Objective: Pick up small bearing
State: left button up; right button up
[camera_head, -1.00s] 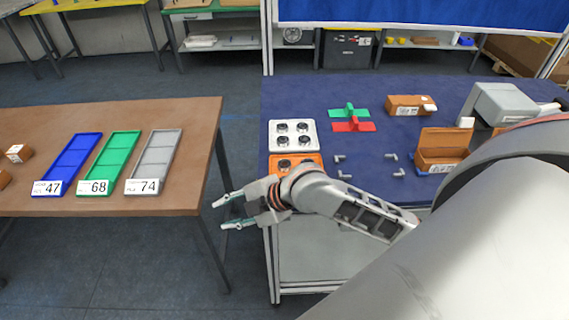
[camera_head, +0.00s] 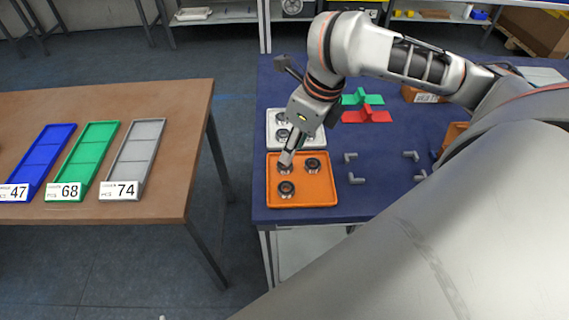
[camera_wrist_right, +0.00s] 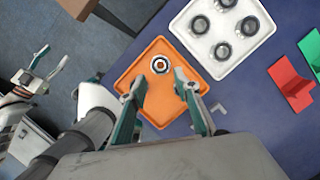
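Small dark ring-shaped bearings lie in the orange tray (camera_head: 328,200): one at the front (camera_head: 286,189), one at the right (camera_head: 312,165) and one at the upper left (camera_head: 284,168), partly covered by my right gripper (camera_head: 288,155). My right gripper points down over the tray. In the right wrist view my right gripper (camera_wrist_right: 160,78) is open, with a bearing (camera_wrist_right: 160,64) just beyond the gap between its fingertips. The other bearings in this tray are hidden there. My left gripper (camera_wrist_right: 34,72) shows open and empty at the left of the right wrist view.
The white tray (camera_wrist_right: 238,64) with several larger bearings adjoins the orange tray. Green (camera_head: 362,98) and red (camera_head: 367,116) parts and several grey fittings (camera_head: 350,157) lie to the right. Blue, green and grey trays stand on the wooden table (camera_head: 190,130), across a gap.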

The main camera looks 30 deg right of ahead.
aim_at(285, 166)
jog(key=b+x, duration=0.2)
jog(key=x, duration=0.4)
jog(key=shift+w+f, duration=0.1)
pick_arm(q)
jog(key=f, duration=0.3)
jog(key=shift+s+a, duration=0.1)
jog(key=shift+s, duration=0.15)
pick_arm(e)
jog(key=c, duration=0.8)
